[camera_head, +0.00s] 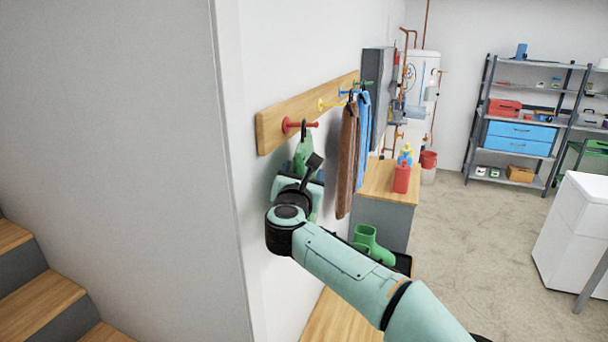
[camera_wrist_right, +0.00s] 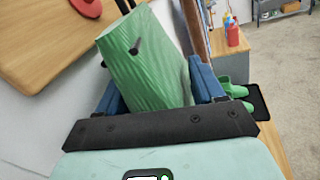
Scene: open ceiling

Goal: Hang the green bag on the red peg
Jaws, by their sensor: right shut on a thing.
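The red peg (camera_head: 313,124) is at the near end of a wooden board on the wall; its round red base shows at the top of the right wrist view (camera_wrist_right: 86,6). The green bag (camera_head: 302,152) is just below the peg, with a black loop (camera_head: 304,130) at its top. The loop overlaps the peg's shaft in the head view; I cannot tell whether it is around it or in front of it. My right gripper (camera_head: 308,182) is shut on the bag, which stands between its blue fingers in the right wrist view (camera_wrist_right: 140,68). My left gripper is not in view.
The wooden board (camera_head: 268,128) carries more pegs, with a brown garment (camera_head: 346,160) and a blue one (camera_head: 363,130) hanging just right of the bag. Green boots (camera_head: 372,246) stand below. A wooden-topped cabinet (camera_head: 385,184) is beyond. A wall corner is at left.

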